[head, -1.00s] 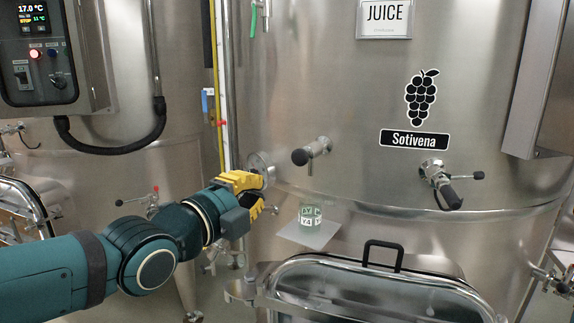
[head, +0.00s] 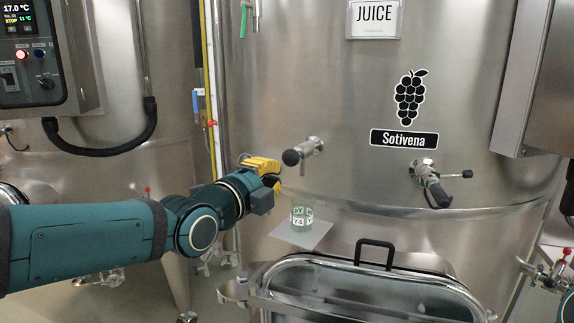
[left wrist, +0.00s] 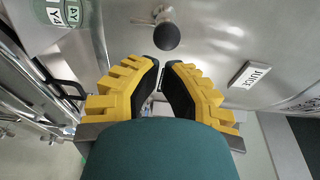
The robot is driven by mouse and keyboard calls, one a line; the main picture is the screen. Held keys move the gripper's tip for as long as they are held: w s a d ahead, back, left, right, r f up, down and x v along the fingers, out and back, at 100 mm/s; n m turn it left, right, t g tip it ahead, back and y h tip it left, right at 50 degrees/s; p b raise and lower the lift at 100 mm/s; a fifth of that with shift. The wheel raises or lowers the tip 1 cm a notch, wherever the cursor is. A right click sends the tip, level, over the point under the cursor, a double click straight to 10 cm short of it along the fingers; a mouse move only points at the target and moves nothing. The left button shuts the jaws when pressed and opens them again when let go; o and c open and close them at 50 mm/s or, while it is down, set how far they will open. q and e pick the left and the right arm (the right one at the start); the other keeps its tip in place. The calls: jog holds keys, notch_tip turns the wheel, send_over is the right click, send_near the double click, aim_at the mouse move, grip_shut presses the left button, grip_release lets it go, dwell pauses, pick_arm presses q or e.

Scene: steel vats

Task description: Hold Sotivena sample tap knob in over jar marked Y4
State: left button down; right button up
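The Sotivena vat (head: 350,100) bears a sample tap with a round dark knob (head: 290,157), which also shows in the left wrist view (left wrist: 167,37). Below the tap, a clear jar marked Y4 (head: 301,217) stands upright on a small plate (head: 312,238). The jar also shows in the left wrist view (left wrist: 62,12). My left gripper (head: 279,174) is left of the knob and a little lower, apart from it. In the left wrist view its fingertips (left wrist: 162,62) are nearly together, with nothing seen between them. My right gripper is in no view.
A second tap with a handle (head: 428,183) sticks out of the vat to the right. A manway with a black handle (head: 375,252) is below. A control box (head: 30,55) with a cable is on the left vat. Vertical pipes (head: 212,100) stand between the vats.

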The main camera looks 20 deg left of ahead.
aim_at(292, 162)
pick_arm(q)
jog(key=x, duration=0.6)
jog(key=shift+p, duration=0.3)
jog(key=shift+w, duration=0.1)
jog(key=shift+b+x, duration=0.5)
jog(key=shift+x, duration=0.3)
jog(key=shift+w, duration=0.1)
jog(key=shift+r, duration=0.1)
jog(key=shift+d, duration=0.1)
dwell(0.7)
dwell(2.5)
